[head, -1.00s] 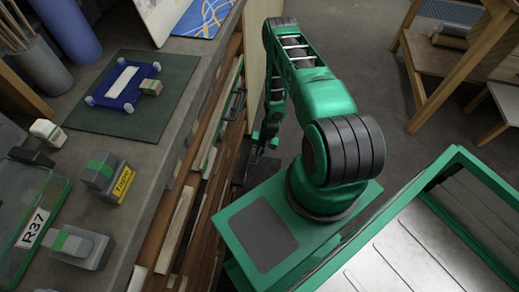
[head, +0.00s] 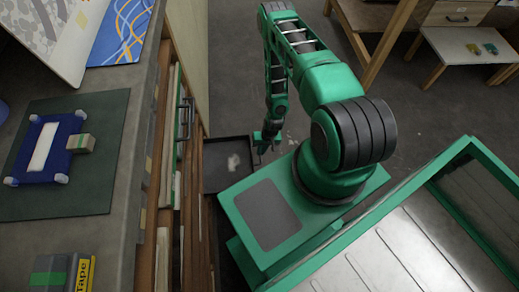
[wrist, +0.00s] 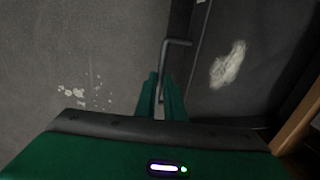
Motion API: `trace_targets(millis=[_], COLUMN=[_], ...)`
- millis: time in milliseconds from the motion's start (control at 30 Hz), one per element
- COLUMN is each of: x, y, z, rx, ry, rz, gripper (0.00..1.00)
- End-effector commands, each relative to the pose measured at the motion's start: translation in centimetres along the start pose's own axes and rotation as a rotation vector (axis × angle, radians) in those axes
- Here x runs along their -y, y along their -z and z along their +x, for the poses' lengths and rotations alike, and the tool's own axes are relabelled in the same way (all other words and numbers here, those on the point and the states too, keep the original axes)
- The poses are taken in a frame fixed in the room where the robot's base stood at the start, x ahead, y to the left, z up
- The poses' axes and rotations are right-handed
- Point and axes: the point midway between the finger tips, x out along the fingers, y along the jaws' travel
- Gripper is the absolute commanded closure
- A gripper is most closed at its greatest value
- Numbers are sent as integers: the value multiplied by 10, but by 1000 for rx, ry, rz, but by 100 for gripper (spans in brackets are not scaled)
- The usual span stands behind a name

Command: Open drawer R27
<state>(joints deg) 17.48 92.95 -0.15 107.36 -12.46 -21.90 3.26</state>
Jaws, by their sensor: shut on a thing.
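A dark drawer (head: 226,178) stands pulled out from the low front of the cabinet, and its open inside shows a pale patch. No R27 label is readable on it. In the wrist view the drawer (wrist: 255,90) fills the right side, with its front edge running up the middle. A grey bar handle (wrist: 178,42) sticks out from that front. My gripper (wrist: 160,85) is shut on the handle. In the head view my gripper (head: 266,146) is at the drawer's outer edge, and the handle is too small to make out clearly.
The cabinet's worktop (head: 120,235) runs along the left, with a green mat (head: 95,195), a blue frame (head: 62,130) and a tape box (head: 84,272). Other drawer handles (head: 186,115) stick out from the cabinet front. A wooden table (head: 372,40) stands at the back. Floor between is clear.

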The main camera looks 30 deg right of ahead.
Motion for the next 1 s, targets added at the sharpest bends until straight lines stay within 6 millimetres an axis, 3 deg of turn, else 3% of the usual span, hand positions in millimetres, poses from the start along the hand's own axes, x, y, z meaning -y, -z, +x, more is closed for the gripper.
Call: trace_targets(millis=[533, 567, 600, 633, 1000], x=[0, 0, 0, 0, 1], y=[4, 4, 4, 4, 1], z=[-1, -1, -1, -1, -5], rx=[-8, -9, -8, -8, -3], ry=[-1, -1, -1, 0, -1], rz=[-15, -15, -15, -15, -15], gripper=[100, 84, 74, 72, 72])
